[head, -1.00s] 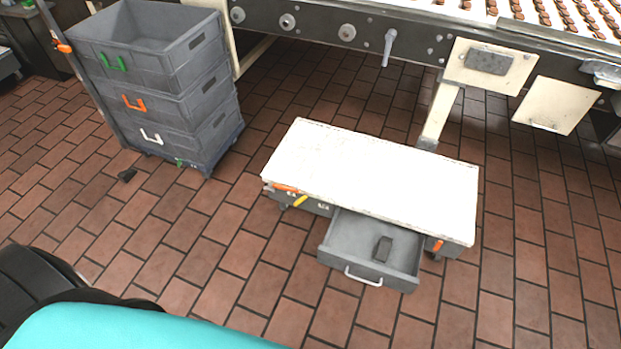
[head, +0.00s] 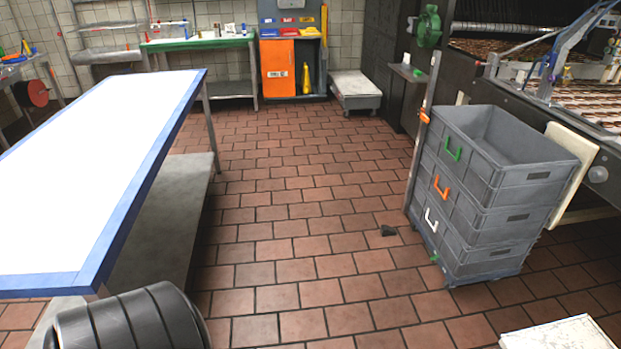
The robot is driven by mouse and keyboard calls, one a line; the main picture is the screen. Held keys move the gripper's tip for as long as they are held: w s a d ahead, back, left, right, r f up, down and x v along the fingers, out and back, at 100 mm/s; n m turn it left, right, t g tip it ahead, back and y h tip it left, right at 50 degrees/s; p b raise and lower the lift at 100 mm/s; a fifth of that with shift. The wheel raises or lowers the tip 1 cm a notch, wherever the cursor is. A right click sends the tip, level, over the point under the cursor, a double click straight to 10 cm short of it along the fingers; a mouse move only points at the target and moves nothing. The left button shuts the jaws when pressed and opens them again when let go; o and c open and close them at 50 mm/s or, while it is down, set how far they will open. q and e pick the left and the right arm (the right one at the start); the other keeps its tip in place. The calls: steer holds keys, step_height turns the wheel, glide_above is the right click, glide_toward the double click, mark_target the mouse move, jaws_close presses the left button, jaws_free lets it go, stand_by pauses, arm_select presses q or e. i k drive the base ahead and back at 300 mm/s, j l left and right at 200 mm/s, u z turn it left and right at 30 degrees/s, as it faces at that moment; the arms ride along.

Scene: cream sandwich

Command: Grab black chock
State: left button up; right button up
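A small black chock (head: 388,230) lies on the tiled floor in the head view, just left of the stack of grey crates and apart from it. It is small, so its details are hard to tell. Neither of my grippers is in view. The drawer of the low white-topped cart and the dark block inside it are out of view now.
Stacked grey crates (head: 478,205) stand at the right on a wheeled base. A white table with a blue edge (head: 85,170) fills the left. The low cart's white top (head: 560,337) shows at bottom right. Open floor (head: 290,215) lies between.

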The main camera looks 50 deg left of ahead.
mark_target(386, 231)
steer(key=u, duration=1)
steer(key=i+j, duration=0.1)
steer(key=i, duration=0.25)
